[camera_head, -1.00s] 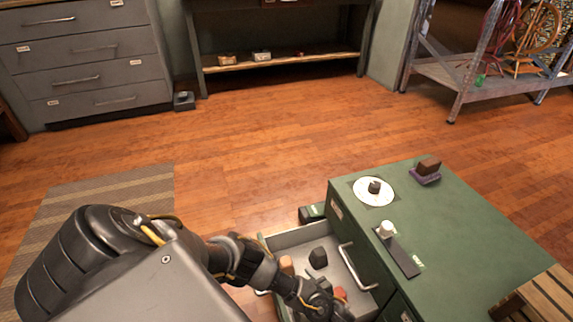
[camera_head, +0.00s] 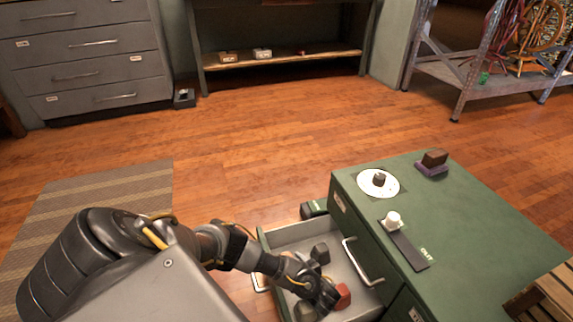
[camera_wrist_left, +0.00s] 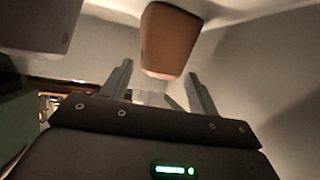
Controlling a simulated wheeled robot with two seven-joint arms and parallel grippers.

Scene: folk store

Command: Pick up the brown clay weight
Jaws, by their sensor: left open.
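A brown, tapered clay weight (camera_wrist_left: 168,42) shows in the left wrist view, just beyond and between the fingertips of my left gripper (camera_wrist_left: 160,85). The fingers are apart and do not visibly grip it. In the head view my left gripper (camera_head: 325,296) is low inside the open drawer (camera_head: 289,237) of the green cabinet, partly hidden by its own wrist. A reddish-brown block (camera_head: 343,297) lies right of it; I cannot tell whether this is the same weight. My right gripper is not in view.
A dark grey weight (camera_head: 320,253) lies in the drawer beside my arm; a grey block (camera_wrist_left: 38,24) is also near the left finger. The drawer walls and handle (camera_head: 357,261) are close. The cabinet top (camera_head: 470,210) holds a dial, a slider and a brown block (camera_head: 434,158).

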